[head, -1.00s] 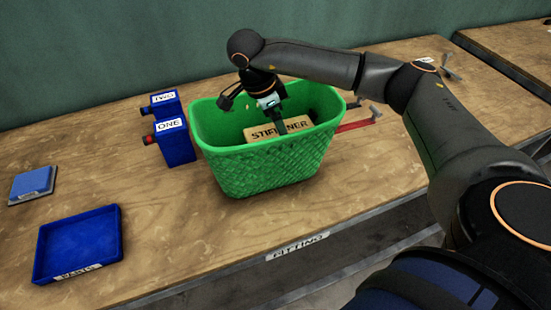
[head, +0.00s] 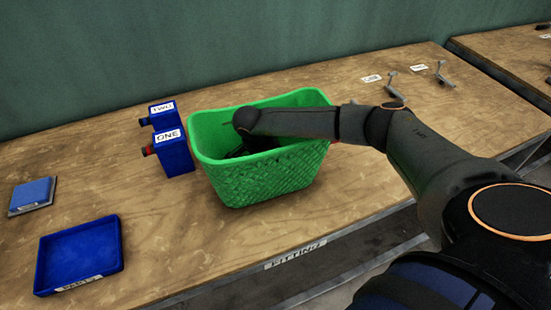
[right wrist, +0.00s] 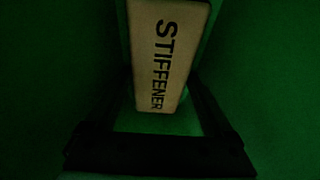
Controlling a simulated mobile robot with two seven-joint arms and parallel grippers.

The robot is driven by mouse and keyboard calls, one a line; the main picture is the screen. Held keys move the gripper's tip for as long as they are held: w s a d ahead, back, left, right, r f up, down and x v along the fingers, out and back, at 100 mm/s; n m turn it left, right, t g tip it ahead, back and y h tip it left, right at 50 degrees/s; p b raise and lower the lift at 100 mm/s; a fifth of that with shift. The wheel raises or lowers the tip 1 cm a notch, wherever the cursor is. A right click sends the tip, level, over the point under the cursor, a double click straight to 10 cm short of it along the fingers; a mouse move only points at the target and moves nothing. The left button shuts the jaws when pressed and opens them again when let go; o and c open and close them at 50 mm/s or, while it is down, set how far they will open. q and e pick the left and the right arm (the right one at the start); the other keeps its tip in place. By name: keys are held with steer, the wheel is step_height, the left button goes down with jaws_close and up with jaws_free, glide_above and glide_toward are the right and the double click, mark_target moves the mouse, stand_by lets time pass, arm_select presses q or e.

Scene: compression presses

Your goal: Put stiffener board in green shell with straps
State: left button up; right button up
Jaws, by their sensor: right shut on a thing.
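The green shell (head: 265,178) is a woven, basket-like tub standing upright on the wooden bench in the head view. My right arm reaches down into it over its right rim, and the gripper end is hidden inside. In the right wrist view the stiffener board (right wrist: 165,55), a pale block lettered STIFFENER, lies between the dark fingers of my right gripper (right wrist: 166,98), which is shut on it. Dark green shell walls surround it; whether the board touches the floor I cannot tell. The straps are not clear; a sliver of red shows behind my arm. My left gripper is out of view.
Blue boxes labelled ONE (head: 175,155) and TWO (head: 163,114) stand close to the shell's left. A blue tray (head: 78,256) and a small blue pad (head: 32,193) lie further left. Metal levers (head: 392,86) sit at the back right. The bench front is clear.

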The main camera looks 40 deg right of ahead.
steer(key=shift+f, duration=0.15)
steer(key=o, duration=1.2)
steer(key=shift+r, duration=0.25)
steer(key=b+v, duration=0.2)
steer(key=v, duration=1)
steer(key=shift+a, duration=0.1)
